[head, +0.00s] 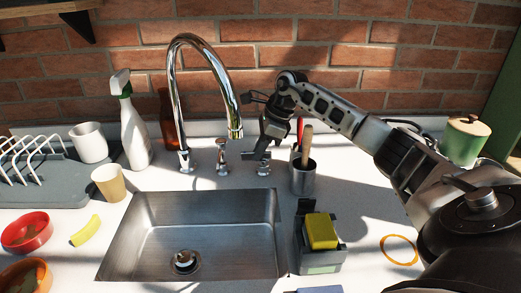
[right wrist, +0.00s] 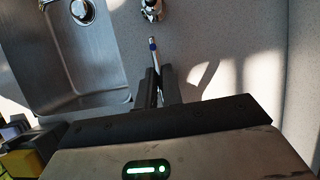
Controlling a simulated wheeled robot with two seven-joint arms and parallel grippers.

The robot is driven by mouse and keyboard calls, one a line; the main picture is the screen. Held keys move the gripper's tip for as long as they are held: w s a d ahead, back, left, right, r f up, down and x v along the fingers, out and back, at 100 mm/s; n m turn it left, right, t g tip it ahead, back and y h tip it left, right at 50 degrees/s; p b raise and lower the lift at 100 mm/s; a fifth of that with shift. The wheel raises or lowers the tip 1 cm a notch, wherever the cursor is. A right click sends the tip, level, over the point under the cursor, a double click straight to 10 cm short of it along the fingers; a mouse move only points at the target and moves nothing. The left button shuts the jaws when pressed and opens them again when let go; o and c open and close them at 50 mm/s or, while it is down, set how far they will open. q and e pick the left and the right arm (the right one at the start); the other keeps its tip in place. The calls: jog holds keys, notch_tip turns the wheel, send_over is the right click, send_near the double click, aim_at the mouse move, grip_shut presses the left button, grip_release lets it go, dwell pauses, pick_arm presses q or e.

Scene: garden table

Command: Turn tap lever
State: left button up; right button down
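The chrome tap has a tall curved spout (head: 205,65) behind the sink. Two short valves stand at its foot, a middle one (head: 222,158) and a right one (head: 264,167). My right gripper (head: 262,150) reaches down from the right at the right valve. The lever runs back to my two dark fingertips (right wrist: 160,72), close beside the left finger. The fingers are near each other, and I cannot tell whether they grip the lever. My left gripper is not in view.
A metal utensil cup (head: 304,180) stands close right of the gripper, with a caddy holding a yellow sponge (head: 321,231) in front. The steel sink (head: 200,222) is open and empty. A spray bottle (head: 135,130) stands left of the spout, and a brick wall is behind.

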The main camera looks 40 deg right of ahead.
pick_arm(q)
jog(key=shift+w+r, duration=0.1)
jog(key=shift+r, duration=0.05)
pick_arm(e)
jog(key=shift+s+d+f, duration=0.15)
jog(key=shift+d+f, duration=0.05)
jog(key=shift+n, duration=0.3)
jog(key=n+g, duration=0.1)
jog(key=n+b, duration=0.1)
jog(key=n, duration=0.1)
jog(key=shift+s+n+g+y, duration=0.15)
jog(key=shift+n+g+y, duration=0.15)
jog(key=shift+g, duration=0.1)
jog(key=n+b, duration=0.1)
jog(key=n, duration=0.1)
jog(key=shift+s+n+g, duration=0.1)
jog(key=shift+n+g, duration=0.2)
jog(key=shift+g, duration=0.1)
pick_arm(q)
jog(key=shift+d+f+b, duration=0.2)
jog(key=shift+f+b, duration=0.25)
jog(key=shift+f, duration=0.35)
pick_arm(e)
jog(key=shift+s+r+n+g, duration=0.15)
jog(key=shift+n+g, duration=0.55)
jog(key=shift+n, duration=1)
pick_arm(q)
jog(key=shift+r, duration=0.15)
